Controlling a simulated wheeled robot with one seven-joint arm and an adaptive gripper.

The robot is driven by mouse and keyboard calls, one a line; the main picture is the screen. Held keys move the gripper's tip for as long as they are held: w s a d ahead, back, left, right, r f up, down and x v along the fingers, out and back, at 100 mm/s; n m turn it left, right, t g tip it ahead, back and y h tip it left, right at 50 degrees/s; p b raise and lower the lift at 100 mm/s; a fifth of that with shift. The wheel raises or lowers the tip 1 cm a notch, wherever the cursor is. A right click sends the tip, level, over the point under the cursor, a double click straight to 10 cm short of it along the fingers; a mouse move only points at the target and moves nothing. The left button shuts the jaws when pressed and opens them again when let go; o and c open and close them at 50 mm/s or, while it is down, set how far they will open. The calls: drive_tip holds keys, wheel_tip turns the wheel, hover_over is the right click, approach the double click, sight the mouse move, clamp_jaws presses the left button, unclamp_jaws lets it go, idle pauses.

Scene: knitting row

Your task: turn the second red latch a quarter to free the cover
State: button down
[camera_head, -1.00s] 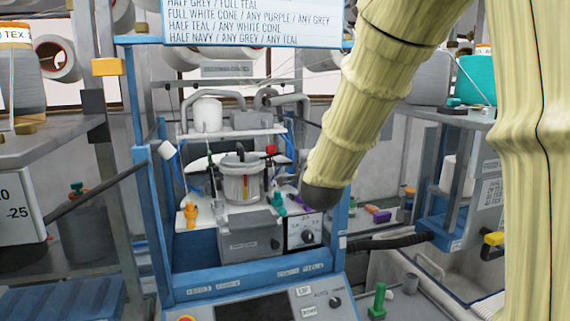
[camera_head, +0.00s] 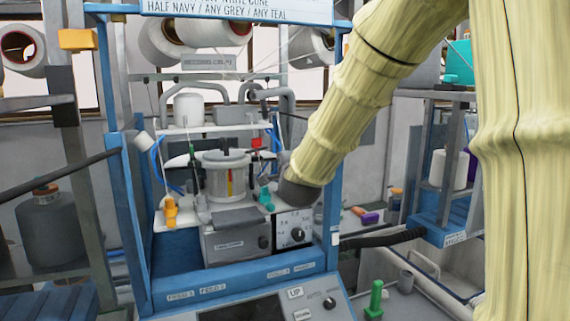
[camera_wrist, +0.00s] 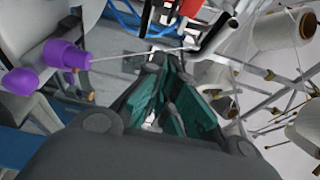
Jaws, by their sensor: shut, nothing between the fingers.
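A small red part (camera_head: 256,143), perhaps a red latch, stands above the right of the grey cylinder (camera_head: 226,176) on the blue-framed machine. A red piece (camera_wrist: 190,7) also shows at the top of the wrist view. I cannot tell which latch is the second one, nor which part is the cover. My gripper (camera_wrist: 163,72) is shut with its dark teal-padded fingers together and empty, below and apart from the red piece in the wrist picture. In the head view my arm's dark end hides the fingers and the machine's right side.
A purple lever (camera_wrist: 65,60) lies left of my fingers in the wrist view. Orange (camera_head: 170,210) and teal (camera_head: 264,198) levers stand on the white deck. A dial box (camera_head: 295,232) is below my arm. White cones (camera_wrist: 278,30) and thin rods crowd the wrist view's right.

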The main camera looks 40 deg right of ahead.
sight(257, 147)
drive_tip(key=w+d+p, duration=0.2)
drive_tip(key=w+p, duration=0.2)
drive_tip(key=w, duration=0.5)
drive_tip(key=shift+w, duration=0.25)
